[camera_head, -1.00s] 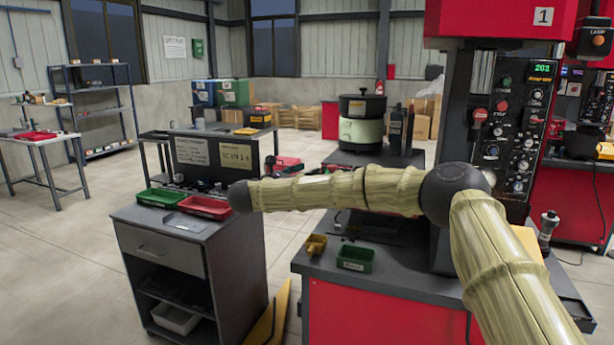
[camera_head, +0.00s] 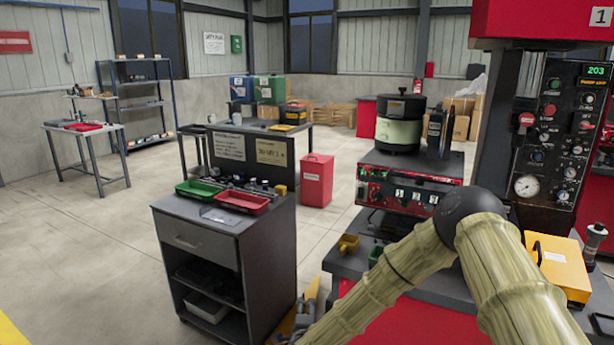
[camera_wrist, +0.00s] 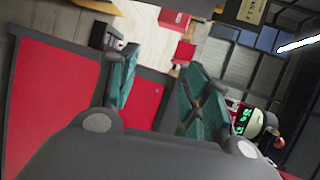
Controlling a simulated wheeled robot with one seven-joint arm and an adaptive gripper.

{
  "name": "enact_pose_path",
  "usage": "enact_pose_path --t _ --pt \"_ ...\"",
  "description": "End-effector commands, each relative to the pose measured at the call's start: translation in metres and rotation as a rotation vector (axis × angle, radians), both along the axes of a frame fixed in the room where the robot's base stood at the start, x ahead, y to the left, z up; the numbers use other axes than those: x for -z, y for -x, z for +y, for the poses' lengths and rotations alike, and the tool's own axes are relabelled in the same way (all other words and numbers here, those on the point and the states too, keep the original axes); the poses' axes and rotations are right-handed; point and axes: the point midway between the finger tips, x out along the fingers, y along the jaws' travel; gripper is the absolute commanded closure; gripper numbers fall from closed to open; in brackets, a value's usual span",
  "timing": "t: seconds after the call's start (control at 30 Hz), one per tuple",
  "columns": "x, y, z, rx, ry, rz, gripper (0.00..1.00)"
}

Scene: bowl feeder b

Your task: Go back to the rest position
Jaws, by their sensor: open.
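My gripper (camera_wrist: 160,65) shows in the wrist view with its two teal fingers spread apart. Nothing is seen held between them. In the head view my bamboo-patterned arm reaches from the lower right down to the bottom edge. My gripper is outside that view. The wrist picture is tilted, with red machine panels (camera_wrist: 40,105) to the left of the fingers and the bowl feeder (camera_wrist: 250,122) at the right.
The press (camera_head: 540,130) stands close at the right, its red base bench below my arm. A grey cabinet (camera_head: 190,258) with a green tray (camera_head: 198,190) and a red tray (camera_head: 242,202) stands left of it. A red bin (camera_head: 316,180) stands behind. Open floor (camera_head: 80,250) lies left.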

Motion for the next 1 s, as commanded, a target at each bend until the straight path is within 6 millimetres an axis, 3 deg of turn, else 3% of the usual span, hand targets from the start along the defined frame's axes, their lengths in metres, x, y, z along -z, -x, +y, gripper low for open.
enact_pose_path --t 0.03,0.2,0.5,0.73,0.9,1.0 --pt "0.023 0.021 -0.003 -0.057 0.069 0.052 0.52" --pt "0.088 0.092 -0.023 -0.255 0.291 0.214 0.52" --pt "0.171 0.233 -0.080 -0.622 0.622 0.488 0.52" --pt "0.201 0.348 -0.138 -0.919 0.814 0.688 0.52" --pt "0.203 0.432 -0.183 -1.143 0.913 0.825 0.52" --pt "0.199 0.471 -0.205 -1.255 0.948 0.886 0.52"
